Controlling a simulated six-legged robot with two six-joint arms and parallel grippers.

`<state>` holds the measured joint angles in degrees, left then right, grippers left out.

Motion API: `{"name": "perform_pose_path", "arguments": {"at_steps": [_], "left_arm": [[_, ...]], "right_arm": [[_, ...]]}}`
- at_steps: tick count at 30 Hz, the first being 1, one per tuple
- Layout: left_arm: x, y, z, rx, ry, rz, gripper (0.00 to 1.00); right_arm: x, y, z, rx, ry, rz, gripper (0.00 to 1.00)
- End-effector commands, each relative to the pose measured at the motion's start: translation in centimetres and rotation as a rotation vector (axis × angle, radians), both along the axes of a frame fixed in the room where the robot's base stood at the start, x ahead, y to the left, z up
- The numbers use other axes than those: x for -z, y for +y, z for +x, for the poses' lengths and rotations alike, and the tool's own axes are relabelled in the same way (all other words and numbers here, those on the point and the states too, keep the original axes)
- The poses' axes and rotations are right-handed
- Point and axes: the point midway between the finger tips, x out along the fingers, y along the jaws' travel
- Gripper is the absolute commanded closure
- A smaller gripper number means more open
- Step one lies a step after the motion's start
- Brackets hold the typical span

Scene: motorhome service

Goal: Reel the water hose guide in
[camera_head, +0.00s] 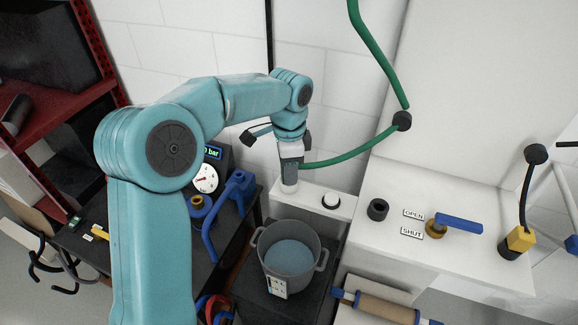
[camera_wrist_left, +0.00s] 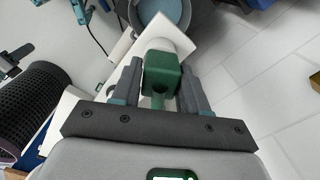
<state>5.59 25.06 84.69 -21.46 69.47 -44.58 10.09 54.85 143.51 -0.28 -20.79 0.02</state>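My right gripper is not in view.
A grey pot (camera_head: 277,275) with bluish contents stands below the gripper. To the right, a white counter carries a blue-handled valve (camera_head: 458,223) with OPEN and SHUT labels. A gauge (camera_head: 205,178) and a blue pump-like fitting (camera_head: 235,190) stand left, near a red shelf (camera_head: 100,45).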

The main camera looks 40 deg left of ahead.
Motion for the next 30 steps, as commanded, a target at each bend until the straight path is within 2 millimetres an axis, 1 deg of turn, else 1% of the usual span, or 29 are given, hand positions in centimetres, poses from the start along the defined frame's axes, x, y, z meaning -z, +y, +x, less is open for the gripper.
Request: {"name": "perform_pose_path", "arguments": {"at_steps": [1, 2, 3, 4, 5, 6, 8, 14, 30], "left_arm": [[0.0, 0.0, 0.0, 0.0, 0.0, 0.0, 0.74], [0.0, 0.0, 0.0, 0.0, 0.0, 0.0, 0.84], [0.0, 0.0, 0.0, 0.0, -0.001, 0.001, 0.9], [0.0, 0.0, 0.0, 0.0, -0.001, 0.001, 0.9], [0.0, 0.0, 0.0, 0.0, -0.001, 0.001, 0.67], [0.0, 0.0, 0.0, 0.0, -0.001, 0.001, 0.8], [-0.1, 0.0, 0.0, 0.0, -0.001, 0.001, 1.0], [-0.2, 0.0, 0.0, 0.0, -0.001, 0.0, 1.0], [-1.3, 0.0, 0.0, 0.0, -0.001, 0.001, 1.0]], "right_arm": [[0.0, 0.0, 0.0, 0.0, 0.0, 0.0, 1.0], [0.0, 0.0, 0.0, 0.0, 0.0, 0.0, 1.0], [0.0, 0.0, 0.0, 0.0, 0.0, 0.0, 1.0], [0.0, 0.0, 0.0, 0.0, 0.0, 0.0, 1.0], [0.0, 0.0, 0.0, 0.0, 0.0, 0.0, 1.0], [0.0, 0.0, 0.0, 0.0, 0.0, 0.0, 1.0], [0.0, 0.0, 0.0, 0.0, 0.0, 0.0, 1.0], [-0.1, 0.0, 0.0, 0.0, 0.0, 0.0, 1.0], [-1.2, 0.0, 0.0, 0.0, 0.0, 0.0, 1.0]]}}
